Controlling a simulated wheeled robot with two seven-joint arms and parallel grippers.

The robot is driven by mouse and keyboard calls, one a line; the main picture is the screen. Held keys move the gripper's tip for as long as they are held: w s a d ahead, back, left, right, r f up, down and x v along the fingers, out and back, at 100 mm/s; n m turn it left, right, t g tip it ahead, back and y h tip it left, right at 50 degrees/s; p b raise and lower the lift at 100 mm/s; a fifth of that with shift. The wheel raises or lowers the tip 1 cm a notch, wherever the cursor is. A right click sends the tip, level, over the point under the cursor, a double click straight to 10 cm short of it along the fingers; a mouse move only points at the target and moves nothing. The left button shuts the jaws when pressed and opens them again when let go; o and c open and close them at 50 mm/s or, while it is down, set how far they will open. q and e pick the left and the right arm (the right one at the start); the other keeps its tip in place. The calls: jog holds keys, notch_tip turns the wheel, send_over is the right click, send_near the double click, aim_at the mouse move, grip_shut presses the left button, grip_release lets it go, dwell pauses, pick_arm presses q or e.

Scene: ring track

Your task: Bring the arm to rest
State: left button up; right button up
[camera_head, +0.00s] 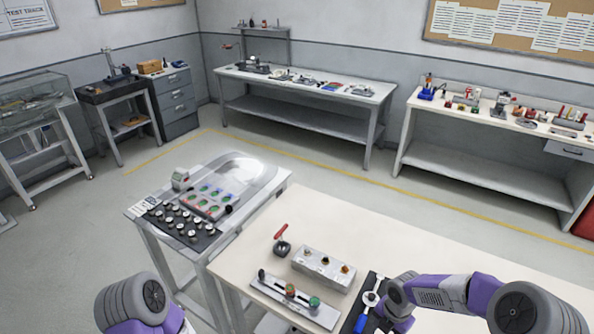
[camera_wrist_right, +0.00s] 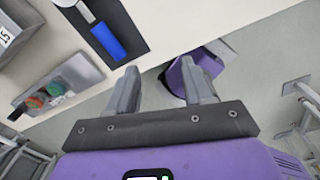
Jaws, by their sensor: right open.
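My right arm comes in from the right in the head view, over the near right part of the cream table (camera_head: 330,215). Its gripper is hidden or cut off there. In the right wrist view my right gripper (camera_wrist_right: 160,83) has its two grey fingers apart, with nothing between them. It hangs past the table's edge, with floor beneath. Only a rounded purple and grey part of my left arm shows at the bottom left of the head view; its gripper is out of sight.
A blue-handled tool (camera_wrist_right: 108,42) lies on a black mat near the gripper. A grey block with knobs (camera_head: 323,268), a fixture with red and green knobs (camera_head: 294,302) and a red-handled tool (camera_head: 282,245) stand on the table. A ring track stand (camera_head: 262,175) adjoins its left.

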jog(key=a+f+m, duration=0.1)
jog(key=a+f, duration=0.1)
jog(key=s+a+f+m+y, duration=0.1)
jog(key=a+f+m, duration=0.1)
jog(key=a+f+m+y+b, duration=0.1)
jog(key=a+m, duration=0.1)
jog(key=shift+s+a+f, duration=0.2)
jog(key=shift+s+f, duration=0.1)
jog(key=shift+f, duration=0.1)
pick_arm(q)
jog(key=shift+w+f+b, duration=0.25)
jog(key=shift+f+b, duration=0.6)
jog(key=shift+f, duration=0.3)
jog(key=shift+w+f+b, duration=0.2)
jog(key=shift+f+b, duration=0.65)
jog(key=shift+f, duration=0.3)
pick_arm(e)
jog(key=s+a+f+m+y, duration=0.1)
jog(key=s+a+f+m, duration=0.3)
jog(key=m, duration=0.8)
jog(key=s+a+f+m+y, duration=0.1)
jog(key=s+a+f+m, duration=0.3)
jog(key=s+f+m, duration=0.4)
jog(key=shift+s+a+m+t, duration=0.35)
jog(key=shift+s+m, duration=0.45)
jog(key=shift+m, duration=1.2)
